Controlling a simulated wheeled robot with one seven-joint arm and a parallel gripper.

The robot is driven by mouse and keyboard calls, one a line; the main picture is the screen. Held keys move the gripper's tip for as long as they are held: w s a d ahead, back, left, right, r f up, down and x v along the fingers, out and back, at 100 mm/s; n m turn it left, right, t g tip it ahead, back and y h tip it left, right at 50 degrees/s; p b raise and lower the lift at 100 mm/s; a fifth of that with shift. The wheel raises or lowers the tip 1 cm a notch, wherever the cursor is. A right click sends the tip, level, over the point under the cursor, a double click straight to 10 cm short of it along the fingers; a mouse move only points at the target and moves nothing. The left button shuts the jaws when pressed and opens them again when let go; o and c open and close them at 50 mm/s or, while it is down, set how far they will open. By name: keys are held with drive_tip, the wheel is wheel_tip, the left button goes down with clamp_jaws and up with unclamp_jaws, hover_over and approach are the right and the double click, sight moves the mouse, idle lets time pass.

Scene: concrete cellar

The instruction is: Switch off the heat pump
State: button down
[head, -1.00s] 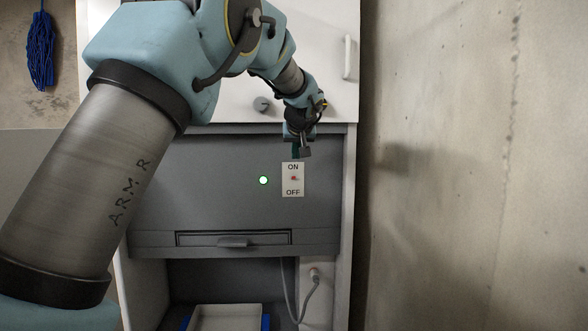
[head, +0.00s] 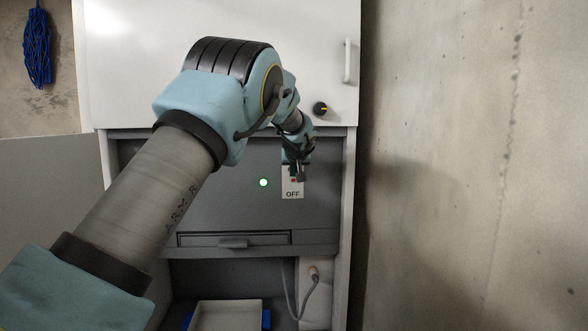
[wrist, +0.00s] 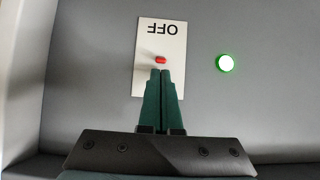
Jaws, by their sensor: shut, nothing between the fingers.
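The heat pump is a grey unit (head: 215,212) set in a white cabinet. Its switch plate (head: 293,195) is white, and its lower OFF label shows in the head view while my gripper covers the ON label. In the wrist view the plate (wrist: 172,40) appears upside down, with a small red switch lever (wrist: 160,60) near its middle. A lamp (head: 263,182) beside the plate glows green; it also shows in the wrist view (wrist: 224,63). My gripper (head: 299,178) is shut and empty. Its fingertips (wrist: 161,72) are right at the lever; I cannot tell whether they touch it.
A black knob (head: 320,108) and a white handle (head: 348,60) are on the cabinet above. A drawer handle (head: 233,243), a plugged cable (head: 313,272) and a tray (head: 226,314) are below. A concrete wall (head: 470,180) stands close on the right.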

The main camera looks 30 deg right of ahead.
drive_tip(key=shift+s+f+b, duration=0.1)
drive_tip(key=shift+f+b, duration=0.1)
drive_tip(key=shift+b, duration=0.55)
drive_tip(key=shift+t+b, duration=0.3)
drive_tip(key=shift+b, duration=0.6)
drive_tip(key=b, duration=0.3)
drive_tip(key=t+b, duration=0.1)
drive_tip(key=b, duration=0.3)
drive_tip(key=shift+s+a+f+h, duration=0.2)
drive_tip(key=shift+f+h, duration=0.1)
drive_tip(key=shift+h, duration=0.1)
